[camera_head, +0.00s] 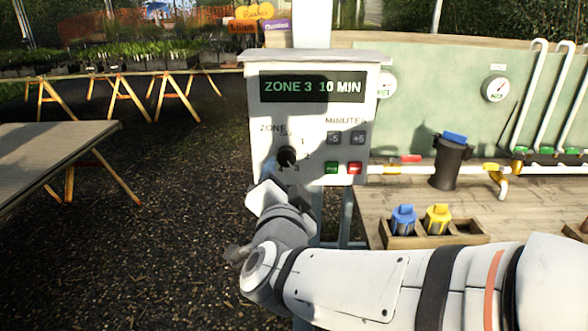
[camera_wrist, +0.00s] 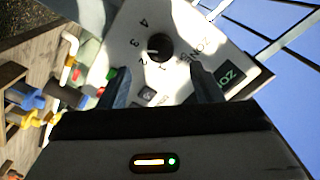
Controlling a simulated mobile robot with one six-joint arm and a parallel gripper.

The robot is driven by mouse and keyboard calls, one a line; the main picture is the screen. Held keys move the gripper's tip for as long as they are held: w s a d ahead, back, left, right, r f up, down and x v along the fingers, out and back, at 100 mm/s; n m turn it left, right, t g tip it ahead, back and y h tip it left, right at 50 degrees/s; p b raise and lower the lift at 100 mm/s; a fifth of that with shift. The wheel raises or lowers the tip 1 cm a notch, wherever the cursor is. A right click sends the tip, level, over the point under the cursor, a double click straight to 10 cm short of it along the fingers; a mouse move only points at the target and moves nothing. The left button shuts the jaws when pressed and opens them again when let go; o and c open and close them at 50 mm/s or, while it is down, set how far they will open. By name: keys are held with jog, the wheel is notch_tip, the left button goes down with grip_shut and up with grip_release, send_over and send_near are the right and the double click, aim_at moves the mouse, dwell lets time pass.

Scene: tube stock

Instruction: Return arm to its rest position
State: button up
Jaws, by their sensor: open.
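My arm reaches in from the lower right of the head view, with my gripper (camera_head: 268,196) at the lower left of a white control box (camera_head: 260,110). In the wrist view my gripper (camera_wrist: 160,70) is open, its two dark fingers apart with nothing between them. The black zone knob (camera_head: 287,157) of the box also shows in the wrist view (camera_wrist: 159,46), just beyond the fingertips. I cannot tell the exact gap to it. The display (camera_head: 312,87) reads "ZONE 3 10 MIN".
A wooden bench (camera_head: 385,205) stands right of the box, with a small crate (camera_head: 465,232) holding a blue-topped and a yellow-topped part. A dark canister (camera_head: 451,163) and white pipes (camera_head: 525,95) are behind. A table (camera_head: 50,150) is at left; gravel floor between is clear.

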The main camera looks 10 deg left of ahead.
jog(key=shift+s, duration=0.2)
jog(key=shift+d, duration=0.1)
jog(key=d+f+n+g+p, duration=0.55)
jog(key=d+n+g, duration=0.2)
jog(key=d, duration=0.55)
jog(key=s+d+f+g+h, duration=0.2)
jog(key=s+d+g, duration=0.1)
jog(key=s+d, duration=0.3)
jog(key=s+d+f+g+h+p, duration=0.1)
jog(key=s+d+g, duration=0.3)
jog(key=d, duration=0.6)
jog(key=shift+s+f+h+p, duration=0.3)
jog(key=shift+s+f+h, duration=0.45)
jog(key=shift+s, duration=0.1)
jog(key=shift+c, duration=0.2)
